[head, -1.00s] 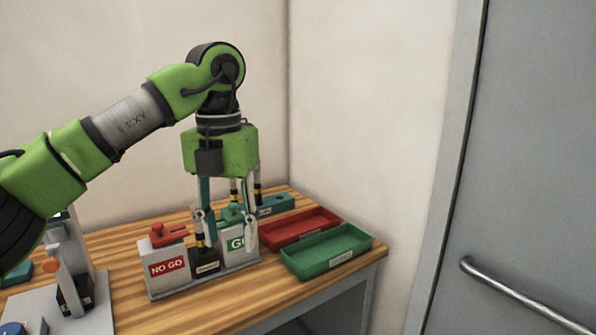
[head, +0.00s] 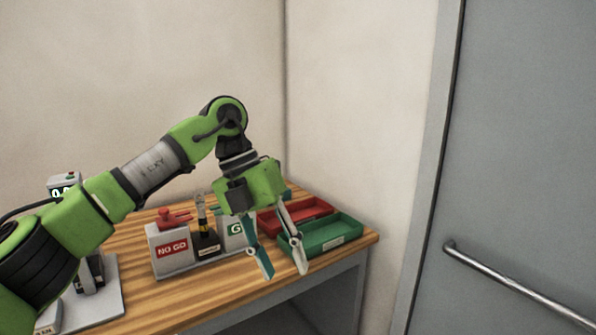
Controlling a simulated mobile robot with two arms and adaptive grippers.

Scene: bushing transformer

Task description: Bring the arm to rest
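My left arm comes in from the left. Its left gripper (head: 285,274) is open, with two spread fingers and nothing between them. The gripper is tilted and hangs in front of the green tray and the GO block, by the table's front edge. The NO GO block (head: 171,250), grey with a red top, stands on the table. Beside it is a dark holder (head: 207,244) with an upright bushing-like part (head: 201,212). The GO block (head: 236,231) is partly hidden by the gripper. My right gripper is out of view.
A red tray (head: 318,209) and a green tray (head: 349,228) lie at the table's right end; both look empty. A grey device (head: 103,301) stands at the left, partly behind my arm. The wooden table (head: 200,288) ends before a grey door (head: 520,150) with a rail handle (head: 500,278).

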